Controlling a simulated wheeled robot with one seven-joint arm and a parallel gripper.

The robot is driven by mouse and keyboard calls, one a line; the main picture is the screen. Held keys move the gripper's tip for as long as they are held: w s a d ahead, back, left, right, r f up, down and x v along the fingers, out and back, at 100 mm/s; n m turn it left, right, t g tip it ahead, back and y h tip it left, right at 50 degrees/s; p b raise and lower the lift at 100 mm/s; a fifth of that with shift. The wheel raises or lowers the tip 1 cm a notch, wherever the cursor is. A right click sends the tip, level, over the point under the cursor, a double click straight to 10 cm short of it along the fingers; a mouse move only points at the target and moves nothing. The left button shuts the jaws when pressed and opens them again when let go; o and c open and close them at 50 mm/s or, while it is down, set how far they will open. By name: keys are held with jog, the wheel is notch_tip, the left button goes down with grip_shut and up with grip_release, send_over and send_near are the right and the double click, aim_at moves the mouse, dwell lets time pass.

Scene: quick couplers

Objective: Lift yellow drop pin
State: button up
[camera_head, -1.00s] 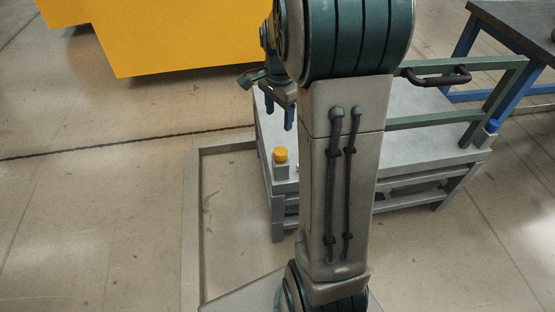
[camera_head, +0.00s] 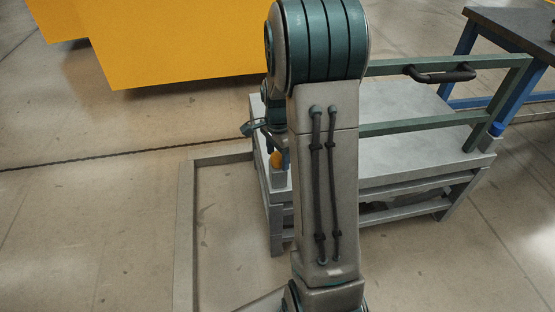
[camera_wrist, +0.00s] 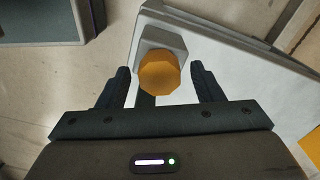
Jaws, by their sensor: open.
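The yellow drop pin (camera_wrist: 160,73) has a faceted orange-yellow head and sits in a grey block (camera_wrist: 159,43) at the corner of the grey bench. My gripper (camera_wrist: 162,78) is open in the wrist view, with one dark finger on each side of the pin head. A gap shows between the head and each finger, and nothing is held. In the head view the pin (camera_head: 276,160) shows low beside my gripper's blue fingers, partly hidden by them. My arm hides much of the gripper there.
The grey bench (camera_head: 400,150) has a green rail (camera_head: 425,122) with a dark handle (camera_head: 440,75). A dark table (camera_head: 515,25) stands at the back right. A large yellow body (camera_head: 170,45) stands behind. Floor at left is clear.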

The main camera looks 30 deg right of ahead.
aim_at(278, 155)
jog(key=shift+f, duration=0.35)
jog(key=shift+r, duration=0.1)
grip_shut()
notch_tip(278, 155, up, 4)
jog(key=p, duration=0.3)
jog(key=shift+w+r+p, duration=0.1)
jog(key=shift+r+p, duration=0.1)
jog(key=shift+p, duration=0.2)
grip_release()
jog(key=shift+r, duration=0.15)
